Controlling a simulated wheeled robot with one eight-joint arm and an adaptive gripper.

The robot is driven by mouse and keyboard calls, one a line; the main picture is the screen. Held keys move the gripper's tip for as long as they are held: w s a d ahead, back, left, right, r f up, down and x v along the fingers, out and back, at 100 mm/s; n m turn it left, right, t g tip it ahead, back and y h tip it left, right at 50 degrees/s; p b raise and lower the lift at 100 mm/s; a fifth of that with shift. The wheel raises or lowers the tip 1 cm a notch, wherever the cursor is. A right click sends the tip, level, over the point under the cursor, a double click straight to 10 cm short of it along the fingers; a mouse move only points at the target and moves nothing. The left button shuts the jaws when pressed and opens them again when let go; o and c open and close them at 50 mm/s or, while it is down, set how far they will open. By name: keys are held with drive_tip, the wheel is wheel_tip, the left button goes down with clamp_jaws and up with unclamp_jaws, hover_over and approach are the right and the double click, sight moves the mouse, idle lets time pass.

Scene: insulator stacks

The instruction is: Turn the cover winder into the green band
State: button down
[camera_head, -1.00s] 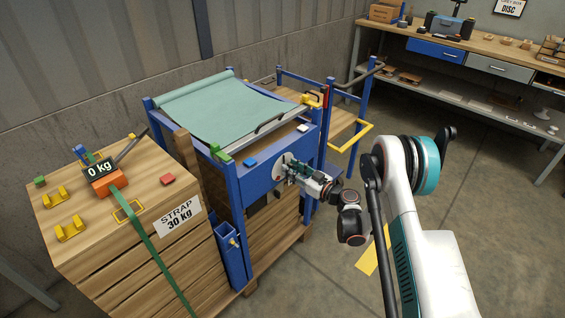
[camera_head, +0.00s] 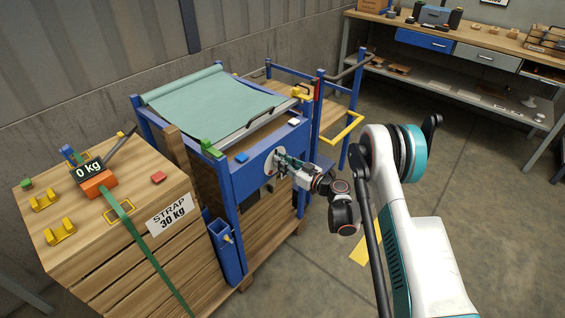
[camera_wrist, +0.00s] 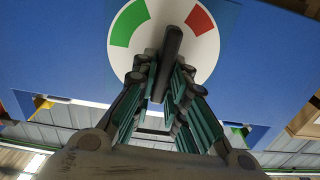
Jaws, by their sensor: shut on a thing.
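The cover winder (camera_wrist: 173,42) is a dark bar in front of a round white dial (camera_wrist: 153,18) on a blue panel. The dial carries a green band (camera_wrist: 129,23) at left and a red band (camera_wrist: 201,20) at right in the wrist view. The bar's visible end lies between the two bands, in neither. My gripper (camera_wrist: 167,75) is shut on the winder, its fingers on both sides of the bar. In the head view my gripper (camera_head: 284,164) is at the dial (camera_head: 268,163), on the front of the blue frame, and hides most of the winder.
A pale green cover (camera_head: 215,100) lies over the blue frame (camera_head: 232,187). A wooden crate (camera_head: 95,240) with a strap and a "0 kg" display (camera_head: 89,168) stands at left. A yellow rail (camera_head: 345,130) juts out behind my arm. Floor at right is clear.

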drive_tip(key=f+m, duration=0.1)
drive_tip(key=m, duration=1.4)
drive_tip(key=w+d+f+m, duration=0.1)
drive_tip(key=m, duration=0.7)
drive_tip(key=shift+w+f, duration=0.1)
drive_tip(key=shift+f, duration=0.2)
drive_tip(key=shift+m, duration=0.3)
drive_tip(key=c, duration=1.6)
unclamp_jaws()
drive_tip(key=shift+c, duration=0.2)
drive_tip(key=v, duration=0.7)
drive_tip(key=shift+d, duration=0.25)
